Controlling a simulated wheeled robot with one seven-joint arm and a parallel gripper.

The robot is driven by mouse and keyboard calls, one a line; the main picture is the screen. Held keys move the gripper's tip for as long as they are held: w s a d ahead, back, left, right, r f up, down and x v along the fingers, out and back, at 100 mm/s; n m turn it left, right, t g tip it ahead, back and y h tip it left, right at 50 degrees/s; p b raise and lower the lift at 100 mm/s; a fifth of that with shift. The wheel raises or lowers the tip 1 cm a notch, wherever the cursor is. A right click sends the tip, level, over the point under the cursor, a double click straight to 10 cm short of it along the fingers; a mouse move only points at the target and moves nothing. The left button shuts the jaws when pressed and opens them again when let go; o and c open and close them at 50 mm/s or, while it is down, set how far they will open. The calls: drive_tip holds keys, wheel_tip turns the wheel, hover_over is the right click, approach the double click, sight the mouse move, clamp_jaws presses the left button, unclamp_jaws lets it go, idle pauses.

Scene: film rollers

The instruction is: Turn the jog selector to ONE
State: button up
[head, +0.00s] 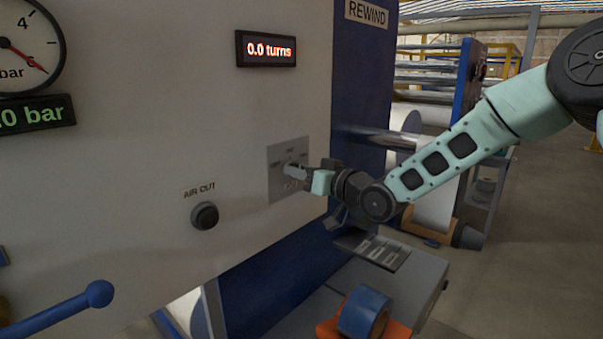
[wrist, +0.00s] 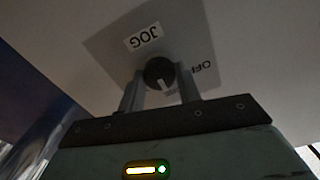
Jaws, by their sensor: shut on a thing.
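The jog selector's grey plate (head: 275,185) is on the light panel in the head view, left of my gripper (head: 303,173). In the wrist view the plate (wrist: 108,42) carries a JOG label (wrist: 143,37) and an OFF label (wrist: 204,68), both rotated. The dark round knob (wrist: 158,72) sits between my two fingers, which are shut on it. Its pale pointer mark faces down and slightly right in the wrist view, not at the OFF label. The ONE label cannot be read clearly; my gripper hides part of the plate.
A black AIR OUT button (head: 204,215) is on the panel at lower left of the selector. A display (head: 266,49) above reads 0.0 turns. A blue lever (head: 98,294) sticks out at lower left. A blue roll (head: 364,312) stands below my arm.

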drive_tip(key=o, duration=1)
drive_tip(key=shift+c, duration=0.2)
drive_tip(key=b+v, duration=0.4)
drive_tip(key=v, duration=1.3)
drive_tip(key=shift+d, duration=0.25)
drive_tip(key=shift+s, duration=0.1)
